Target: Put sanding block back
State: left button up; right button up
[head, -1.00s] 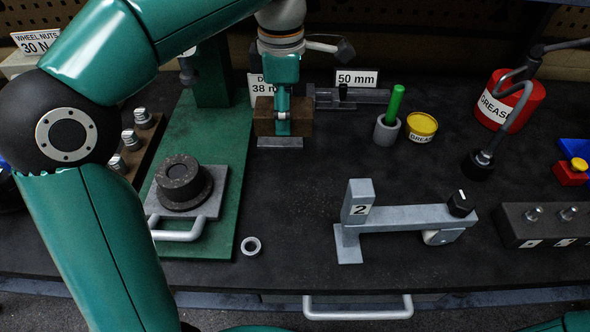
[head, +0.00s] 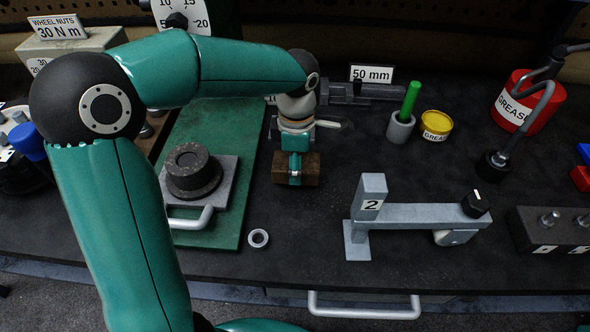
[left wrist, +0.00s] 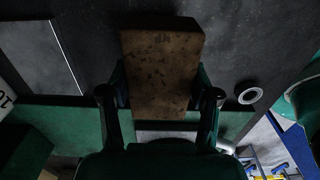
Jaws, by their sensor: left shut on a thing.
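The sanding block is a brown, speckled block (head: 308,170) held by my left gripper (head: 295,176) over the dark bench, right of the green plate. I cannot tell its height above the bench. In the left wrist view the block (left wrist: 160,62) lies between the two fingers of my left gripper (left wrist: 161,98), which is shut on it. My left arm hides part of the bench behind the block and most of the sign there. My right gripper is not in view.
A grey bracket marked 2 (head: 410,215) stands to the right, with a metal ring (head: 258,238) in front. A dark round part (head: 193,172) sits on the green plate (head: 228,222). A green-handled cup (head: 400,128) and yellow grease tin (head: 436,124) stand behind. Bench between is clear.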

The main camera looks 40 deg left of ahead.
pick_arm(q)
jog(key=shift+f, duration=1.45)
jog(key=o, duration=1.1)
jog(key=shift+f, duration=0.1)
jog(key=shift+s, duration=0.1)
notch_tip(320, 180, up, 12)
jog(key=shift+r, duration=0.1)
